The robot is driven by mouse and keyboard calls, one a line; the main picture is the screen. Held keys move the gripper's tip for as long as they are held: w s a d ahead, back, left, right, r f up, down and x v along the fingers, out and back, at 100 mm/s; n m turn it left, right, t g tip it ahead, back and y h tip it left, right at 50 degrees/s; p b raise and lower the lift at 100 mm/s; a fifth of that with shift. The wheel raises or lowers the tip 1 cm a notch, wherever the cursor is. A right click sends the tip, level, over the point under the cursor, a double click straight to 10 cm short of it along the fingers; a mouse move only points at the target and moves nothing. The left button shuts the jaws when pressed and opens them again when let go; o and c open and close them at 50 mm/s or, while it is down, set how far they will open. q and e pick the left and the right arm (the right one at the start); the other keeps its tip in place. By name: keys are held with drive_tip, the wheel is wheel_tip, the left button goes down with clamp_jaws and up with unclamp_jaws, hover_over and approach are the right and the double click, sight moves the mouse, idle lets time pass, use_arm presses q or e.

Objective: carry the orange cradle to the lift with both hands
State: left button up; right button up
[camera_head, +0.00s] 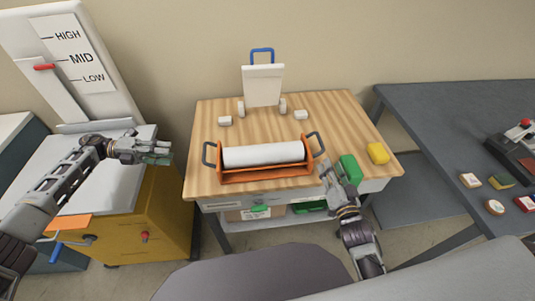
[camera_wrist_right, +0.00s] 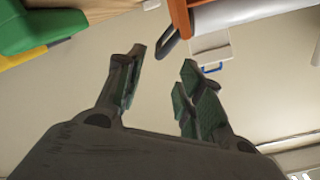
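The orange cradle (camera_head: 266,175) sits on the wooden table with a white roll (camera_head: 264,154) lying in it. It has a dark loop handle at each end, left (camera_head: 208,155) and right (camera_head: 318,143). My right gripper (camera_head: 326,170) is open and empty just in front of the right handle; in the right wrist view the handle (camera_wrist_right: 168,46) lies beyond the open fingertips (camera_wrist_right: 162,62). My left gripper (camera_head: 168,153) looks open and empty, over the lift's pale top, apart from the left handle. The lift (camera_head: 112,178) has a yellow body and a HIGH/MID/LOW board (camera_head: 78,55).
The wooden table (camera_head: 212,118) also holds a white stand with blue handle (camera_head: 263,84), small white blocks, a green block (camera_head: 350,169) and a yellow block (camera_head: 378,153) near my right gripper. A crank (camera_head: 68,243) sticks out from the lift. A dark table (camera_head: 430,110) stands right.

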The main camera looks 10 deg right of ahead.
sight(204, 154)
use_arm(q)
drive_tip(key=shift+w+r, duration=0.1)
drive_tip(key=shift+w, duration=0.2)
use_arm(e)
drive_tip(key=shift+w+d+r, duration=0.1)
drive_tip(key=shift+w+d, duration=0.15)
drive_tip(key=shift+w, duration=0.05)
use_arm(q)
drive_tip(key=shift+d, duration=0.25)
use_arm(e)
drive_tip(key=shift+w, duration=0.25)
